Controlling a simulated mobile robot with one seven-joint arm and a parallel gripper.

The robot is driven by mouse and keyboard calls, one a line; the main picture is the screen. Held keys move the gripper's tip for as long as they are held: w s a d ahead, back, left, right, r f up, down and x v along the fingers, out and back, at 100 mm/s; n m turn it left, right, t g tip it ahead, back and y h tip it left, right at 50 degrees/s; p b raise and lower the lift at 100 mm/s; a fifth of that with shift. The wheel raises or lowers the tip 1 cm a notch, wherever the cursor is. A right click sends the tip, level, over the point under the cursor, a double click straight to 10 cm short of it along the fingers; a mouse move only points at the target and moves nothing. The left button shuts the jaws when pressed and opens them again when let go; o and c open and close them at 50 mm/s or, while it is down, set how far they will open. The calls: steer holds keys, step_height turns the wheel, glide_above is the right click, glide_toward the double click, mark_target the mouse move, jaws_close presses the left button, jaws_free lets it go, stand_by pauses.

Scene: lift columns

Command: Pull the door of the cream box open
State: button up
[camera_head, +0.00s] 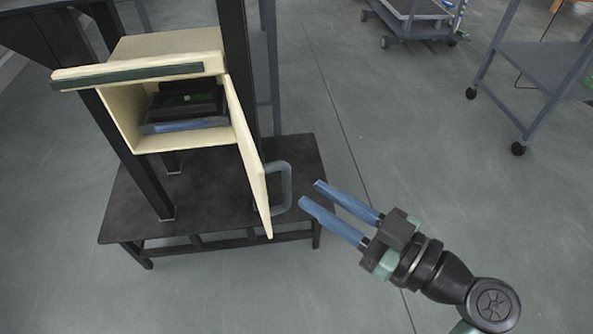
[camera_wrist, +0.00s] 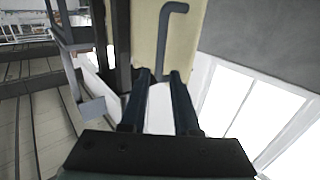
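The cream box (camera_head: 190,43) stands at the upper left in the head view, with its front open. Its door (camera_head: 248,150) hangs from the right side and is swung well out towards the camera. A blue-grey bar handle (camera_head: 285,187) is on the door's outer face. My gripper (camera_head: 311,192) is to the right of the handle, its two blue fingers apart and empty, the tips a short way from it. In the wrist view, the door (camera_wrist: 146,40) and its dark handle (camera_wrist: 168,35) lie beyond my fingertips (camera_wrist: 159,74).
Inside the box sit a dark object (camera_head: 187,99) and a blue item (camera_head: 185,125). A dark low platform (camera_head: 190,215) and black posts stand below and around the box. A grey cart (camera_head: 540,62) is at the upper right. Open floor lies between.

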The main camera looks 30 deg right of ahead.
steer(key=p+v, duration=0.1)
steer(key=v, duration=0.5)
stand_by(0.5)
